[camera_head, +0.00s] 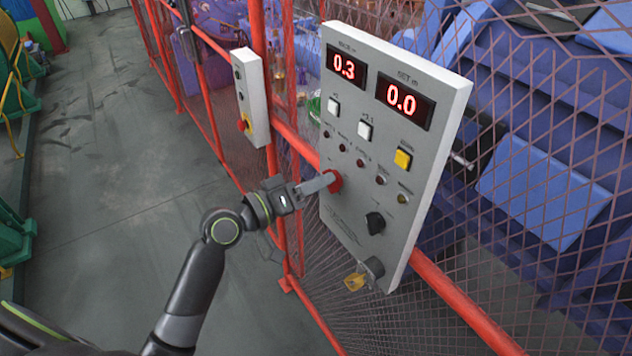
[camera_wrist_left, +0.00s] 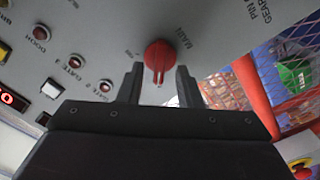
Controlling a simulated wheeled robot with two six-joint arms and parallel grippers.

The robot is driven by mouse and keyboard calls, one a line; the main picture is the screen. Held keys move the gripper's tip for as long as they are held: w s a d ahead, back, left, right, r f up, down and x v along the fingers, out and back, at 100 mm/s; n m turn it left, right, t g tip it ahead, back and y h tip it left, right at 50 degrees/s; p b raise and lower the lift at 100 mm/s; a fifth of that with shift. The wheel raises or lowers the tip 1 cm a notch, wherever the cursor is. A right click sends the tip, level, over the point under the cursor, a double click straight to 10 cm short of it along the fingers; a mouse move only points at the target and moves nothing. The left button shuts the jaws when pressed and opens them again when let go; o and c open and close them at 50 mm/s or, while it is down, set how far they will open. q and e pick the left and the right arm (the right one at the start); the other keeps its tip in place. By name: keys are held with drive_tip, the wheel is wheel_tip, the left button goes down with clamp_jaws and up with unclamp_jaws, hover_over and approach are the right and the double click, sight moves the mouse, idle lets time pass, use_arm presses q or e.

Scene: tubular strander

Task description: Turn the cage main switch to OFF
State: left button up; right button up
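The main switch is a red rotary knob (camera_head: 336,181) on the left edge of the grey control panel (camera_head: 345,215). In the left wrist view the red knob (camera_wrist_left: 158,54) has the word MAIN beside it, and its ridge points down the picture between my fingers. My left gripper (camera_head: 318,184) reaches the knob from the left. In the wrist view the left gripper (camera_wrist_left: 160,88) is open, with one finger on each side of the knob's ridge and a small gap on both sides. I cannot read an OFF mark. My right gripper is not in view.
The panel carries red displays (camera_head: 404,103), a yellow button (camera_head: 403,158), a black knob (camera_head: 375,223) and a yellow-tagged key (camera_head: 355,281). A smaller box (camera_head: 250,97) hangs to the left. Red-framed mesh fence (camera_head: 455,300) stands behind. The floor (camera_head: 110,150) at left is clear.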

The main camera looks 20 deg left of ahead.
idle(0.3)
use_arm(q)
drive_tip(key=b+v, duration=0.5)
drive_tip(key=v, duration=1.2)
drive_tip(key=shift+b, duration=0.35)
drive_tip(key=shift+s+a, duration=0.15)
